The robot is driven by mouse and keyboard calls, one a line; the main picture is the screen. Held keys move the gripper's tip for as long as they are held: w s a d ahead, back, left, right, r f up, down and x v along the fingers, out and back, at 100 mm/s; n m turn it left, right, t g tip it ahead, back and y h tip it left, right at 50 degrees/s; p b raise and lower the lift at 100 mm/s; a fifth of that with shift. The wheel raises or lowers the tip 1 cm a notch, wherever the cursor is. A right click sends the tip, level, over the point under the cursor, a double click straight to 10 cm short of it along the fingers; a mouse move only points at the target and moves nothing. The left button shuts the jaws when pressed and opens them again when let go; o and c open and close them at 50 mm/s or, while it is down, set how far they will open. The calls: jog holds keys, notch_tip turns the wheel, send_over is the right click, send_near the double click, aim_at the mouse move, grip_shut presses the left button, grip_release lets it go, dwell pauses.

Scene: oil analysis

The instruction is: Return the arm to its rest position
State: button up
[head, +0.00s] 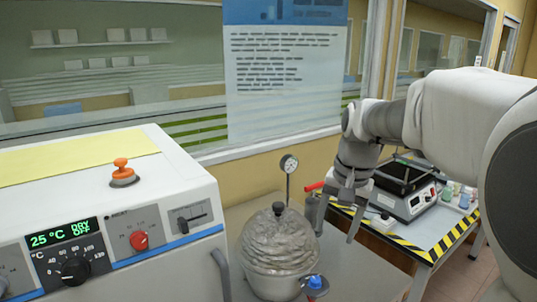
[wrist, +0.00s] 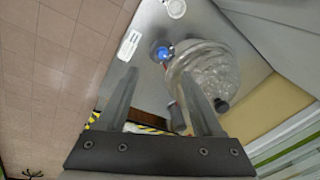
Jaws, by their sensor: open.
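My gripper (head: 339,222) hangs at the end of my arm in the head view, pointing down, just right of a round, crinkled silvery vessel (head: 278,250). In the wrist view my gripper (wrist: 164,82) has its two fingers spread wide apart. No object is held between the fingers. The vessel also shows in the wrist view (wrist: 212,65), beyond the right finger, with a blue-capped valve (wrist: 163,53) on its side. My arm reaches in from the right of the head view.
A white oven-like machine (head: 150,215) with dials and an orange knob (head: 122,170) stands at left. A gauge (head: 289,164) rises behind the vessel. At right, a black-topped device (head: 405,190) and small bottles (head: 464,197) stand on a table with yellow-black striped edges (head: 452,237).

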jog(key=s+f+n+t+h, duration=0.1)
jog(key=s+n+t, duration=0.2)
jog(key=s, duration=1.6)
jog(key=shift+s+a+n+t, duration=0.3)
jog(key=shift+s+n+t, duration=0.1)
jog(key=shift+n, duration=0.9)
jog(key=shift+f, duration=0.1)
